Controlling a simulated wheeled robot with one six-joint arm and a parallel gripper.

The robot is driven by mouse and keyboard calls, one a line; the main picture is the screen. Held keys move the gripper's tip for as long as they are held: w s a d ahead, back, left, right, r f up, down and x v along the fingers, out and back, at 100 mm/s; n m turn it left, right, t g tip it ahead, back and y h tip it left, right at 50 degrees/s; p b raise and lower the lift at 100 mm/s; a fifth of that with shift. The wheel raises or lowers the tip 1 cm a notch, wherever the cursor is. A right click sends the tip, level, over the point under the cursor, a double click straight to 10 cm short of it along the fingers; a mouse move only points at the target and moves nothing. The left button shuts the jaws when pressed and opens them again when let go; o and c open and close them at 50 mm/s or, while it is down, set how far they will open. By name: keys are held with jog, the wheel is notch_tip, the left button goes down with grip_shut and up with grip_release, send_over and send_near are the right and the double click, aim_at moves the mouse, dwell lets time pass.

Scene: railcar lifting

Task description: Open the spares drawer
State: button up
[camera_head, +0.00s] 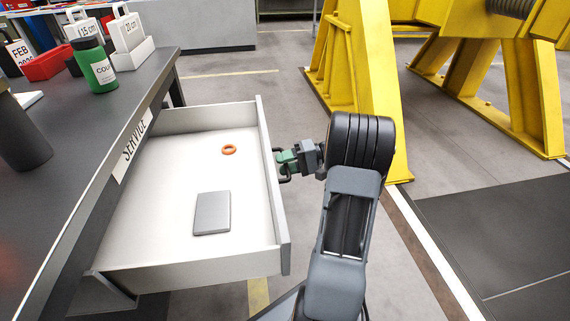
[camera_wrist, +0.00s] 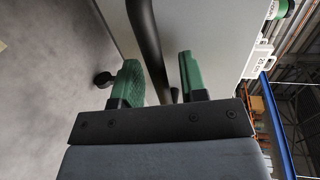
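The drawer (camera_head: 190,262) is white and stands pulled far out from under the dark workbench, its inside in full view. An orange ring (camera_head: 229,149) and a flat grey box (camera_head: 212,213) lie on its floor. Its dark handle (camera_head: 285,178) is on the outer front face. My gripper (camera_head: 288,160) is at this handle. In the wrist view, the two green fingers of my gripper (camera_wrist: 158,68) stand apart on either side of the black handle bar (camera_wrist: 147,40). A gap shows between the bar and the right finger.
The workbench (camera_head: 75,150) carries a green bottle (camera_head: 101,70), a dark cylinder (camera_head: 22,135) and a red bin (camera_head: 47,64). A sign reading SERVICE (camera_head: 134,145) is on its edge. Yellow steel stands (camera_head: 365,75) rise behind my arm. Grey floor lies clear beyond the drawer.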

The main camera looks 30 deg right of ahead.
jog(key=p+v, duration=0.4)
jog(key=v, duration=0.9)
jog(key=shift+s+d, duration=0.2)
jog(key=shift+d, duration=0.15)
jog(key=shift+s, duration=0.1)
